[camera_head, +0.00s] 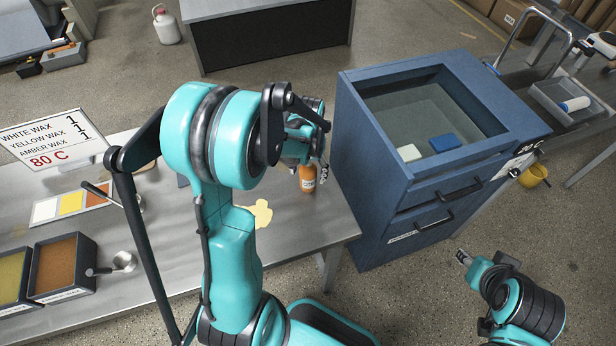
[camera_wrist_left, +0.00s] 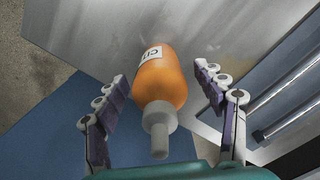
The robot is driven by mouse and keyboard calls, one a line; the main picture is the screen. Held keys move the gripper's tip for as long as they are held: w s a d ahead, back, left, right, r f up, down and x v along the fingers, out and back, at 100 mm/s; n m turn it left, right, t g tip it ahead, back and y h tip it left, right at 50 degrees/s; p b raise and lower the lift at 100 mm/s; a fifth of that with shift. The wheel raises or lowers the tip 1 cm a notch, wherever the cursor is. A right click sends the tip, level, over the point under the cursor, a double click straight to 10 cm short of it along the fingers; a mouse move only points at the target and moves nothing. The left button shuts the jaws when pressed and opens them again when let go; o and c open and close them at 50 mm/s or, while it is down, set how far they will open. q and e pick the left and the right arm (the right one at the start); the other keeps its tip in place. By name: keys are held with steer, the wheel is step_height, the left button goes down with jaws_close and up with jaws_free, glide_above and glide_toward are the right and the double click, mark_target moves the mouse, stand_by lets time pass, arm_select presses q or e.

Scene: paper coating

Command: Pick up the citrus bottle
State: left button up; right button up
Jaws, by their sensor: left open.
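The citrus bottle (camera_head: 307,180) is orange with a white label and stands upright near the right end of the steel bench (camera_head: 297,232). In the left wrist view the bottle (camera_wrist_left: 160,82) shows its pale grey cap and nozzle toward the camera. My left gripper (camera_wrist_left: 162,79) is open, one finger on each side of the bottle, with visible gaps. In the head view this gripper (camera_head: 314,168) is partly hidden by its own arm. My right gripper (camera_head: 464,257) is at the lower right, away from the bench; its jaw state is unclear.
A blue cabinet (camera_head: 362,150) with a recessed top stands close right of the bottle. A yellowish spill (camera_head: 259,213) lies on the bench left of it. Wax trays (camera_head: 62,293), a ladle (camera_head: 122,262) and a sign (camera_head: 42,138) are further left.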

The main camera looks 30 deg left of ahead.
arm_select(q)
steer(key=c, duration=1.5)
steer(key=shift+o, duration=0.2)
steer(key=shift+r, duration=0.15)
